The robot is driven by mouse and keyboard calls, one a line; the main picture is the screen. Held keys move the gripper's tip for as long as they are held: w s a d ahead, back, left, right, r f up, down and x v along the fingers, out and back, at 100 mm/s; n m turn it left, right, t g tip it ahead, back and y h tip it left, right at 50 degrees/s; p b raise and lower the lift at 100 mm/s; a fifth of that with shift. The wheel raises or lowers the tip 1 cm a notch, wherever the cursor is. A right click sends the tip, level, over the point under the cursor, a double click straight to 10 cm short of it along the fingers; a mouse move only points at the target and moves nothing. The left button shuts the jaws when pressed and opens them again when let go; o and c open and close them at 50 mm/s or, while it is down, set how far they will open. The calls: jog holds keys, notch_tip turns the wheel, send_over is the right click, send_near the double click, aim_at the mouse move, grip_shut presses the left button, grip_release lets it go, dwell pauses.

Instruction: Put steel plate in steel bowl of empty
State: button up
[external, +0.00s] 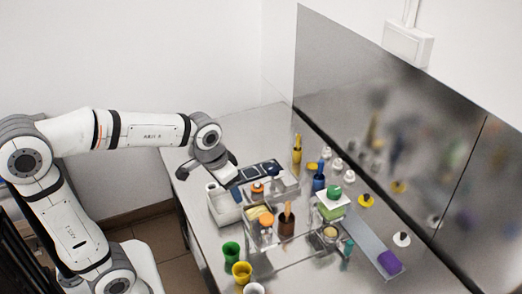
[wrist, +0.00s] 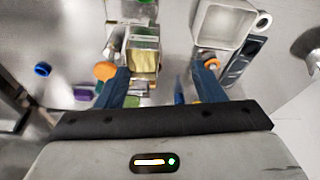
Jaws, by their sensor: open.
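My gripper (external: 208,176) is open and empty above the left part of the steel worktop in the external view. In the wrist view its blue fingers (wrist: 160,84) are spread apart above the crowded items. A long flat grey strip (external: 362,242) lies at the right with a purple block on its near end; I cannot tell whether it is the steel plate. A small round metal-rimmed dish (external: 330,232) with pale contents may be a steel bowl. I cannot clearly make out an empty steel bowl.
A white open box (external: 224,207) stands under my gripper, also in the wrist view (wrist: 196,28). Clear bins (external: 268,240) hold coloured items. Green (external: 231,254) and yellow (external: 242,272) cups stand in front. A reflective steel wall (external: 400,150) bounds the right. The worktop's far left corner is clear.

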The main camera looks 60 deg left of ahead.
jog(key=s+d+f+m, duration=0.2)
jog(key=s+d, duration=0.5)
jog(key=s, duration=0.4)
jog(key=shift+d+f+h, duration=0.2)
jog(key=shift+f+h, duration=0.1)
jog(key=shift+f, duration=0.4)
